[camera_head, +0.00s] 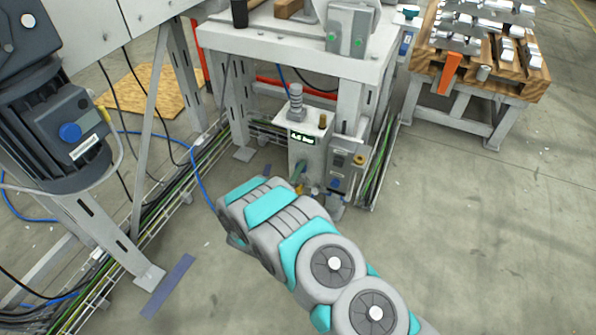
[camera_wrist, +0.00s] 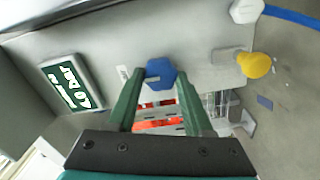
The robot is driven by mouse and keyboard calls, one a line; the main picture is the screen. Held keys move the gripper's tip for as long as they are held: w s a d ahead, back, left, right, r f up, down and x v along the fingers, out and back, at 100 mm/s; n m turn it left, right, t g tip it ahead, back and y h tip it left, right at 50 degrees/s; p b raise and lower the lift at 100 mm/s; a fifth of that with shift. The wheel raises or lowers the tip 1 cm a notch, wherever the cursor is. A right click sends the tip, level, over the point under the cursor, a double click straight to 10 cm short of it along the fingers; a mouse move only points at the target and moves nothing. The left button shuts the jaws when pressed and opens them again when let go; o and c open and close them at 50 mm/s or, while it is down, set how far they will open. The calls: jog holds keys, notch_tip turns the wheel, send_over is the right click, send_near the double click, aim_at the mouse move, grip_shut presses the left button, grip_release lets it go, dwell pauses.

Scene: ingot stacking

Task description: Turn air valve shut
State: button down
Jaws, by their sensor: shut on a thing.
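The air unit (camera_head: 306,150) is a grey box with a lit green display (camera_head: 302,139), standing under the white table. The same kind of green display (camera_wrist: 72,84) shows tilted at the left of the wrist view. A blue faceted valve knob (camera_wrist: 160,73) sits between the fingertips of my gripper (camera_wrist: 159,83). The two green fingers are shut on it from either side. In the head view my arm reaches down to the unit, and the knob in the grip cannot be made out there.
A yellow knob (camera_wrist: 257,65) projects to the right of the grip. A white table (camera_head: 290,45) overhangs the unit, with its legs close by. Cable trays (camera_head: 190,165) run along the floor. A wooden-topped table (camera_head: 480,65) stands back right; the floor at right is clear.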

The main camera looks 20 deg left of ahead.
jog(key=shift+n, duration=0.4)
jog(key=shift+c, duration=1.5)
grip_release()
jog(key=s, duration=0.7)
jog(key=shift+s+a, duration=0.35)
jog(key=shift+s, duration=0.05)
